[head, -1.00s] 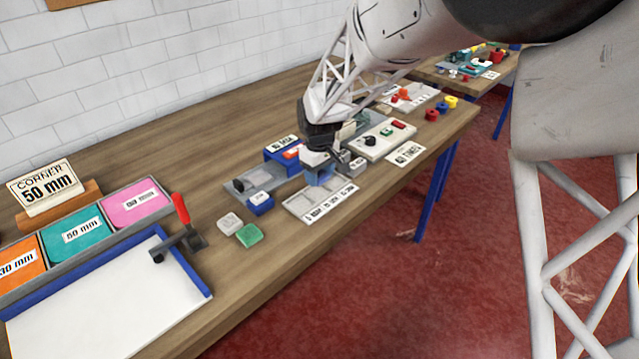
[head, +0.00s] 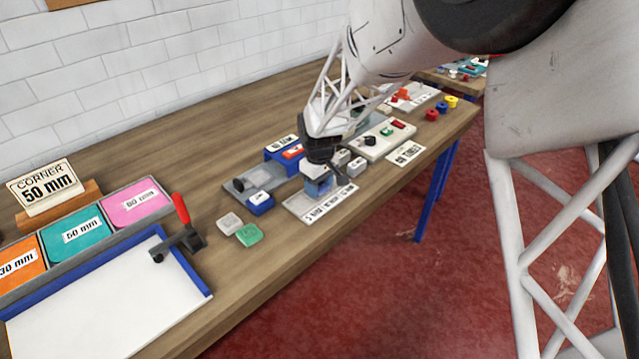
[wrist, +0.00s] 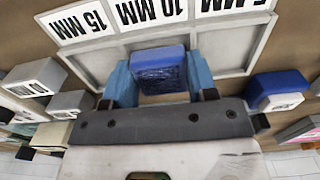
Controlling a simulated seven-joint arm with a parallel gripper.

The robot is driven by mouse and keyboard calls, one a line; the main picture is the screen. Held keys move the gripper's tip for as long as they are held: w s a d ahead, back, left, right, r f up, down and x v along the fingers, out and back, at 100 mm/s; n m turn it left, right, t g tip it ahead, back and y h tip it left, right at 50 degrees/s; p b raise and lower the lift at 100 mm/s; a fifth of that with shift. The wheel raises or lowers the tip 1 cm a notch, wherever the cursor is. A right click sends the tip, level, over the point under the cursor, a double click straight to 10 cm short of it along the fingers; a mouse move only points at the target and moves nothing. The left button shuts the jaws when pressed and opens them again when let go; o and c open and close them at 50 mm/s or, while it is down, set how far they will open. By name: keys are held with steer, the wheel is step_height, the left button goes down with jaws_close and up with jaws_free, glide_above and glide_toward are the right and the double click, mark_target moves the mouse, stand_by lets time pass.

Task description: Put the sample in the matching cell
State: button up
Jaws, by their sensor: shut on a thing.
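My gripper (wrist: 160,80) is shut on a blue sample (wrist: 158,66) with a rough pile face, held between its two blue fingers. The light grey tray (wrist: 97,62) has three cells marked 15 MM, 10 MM and 5 MM in the wrist view. The sample is in line with the middle cell, marked 10 MM; I cannot tell whether it touches the cell floor. In the head view my gripper (head: 319,188) is over the tray (head: 338,210), upright, and hides much of its cells.
A blue block with a white label (head: 259,202) stands left of the tray, and white labelled blocks (head: 356,167) stand on its other side. Grey (head: 229,223) and green (head: 248,234) pieces lie nearer. A red-handled tool (head: 181,225) stands further left.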

mark_target(320, 186)
steer(key=shift+f, duration=0.4)
steer(key=o, duration=1)
steer(key=shift+f, duration=0.1)
steer(key=shift+s, duration=0.1)
step_height(320, 186, up, 14)
steer(key=shift+f, duration=0.25)
stand_by(0.6)
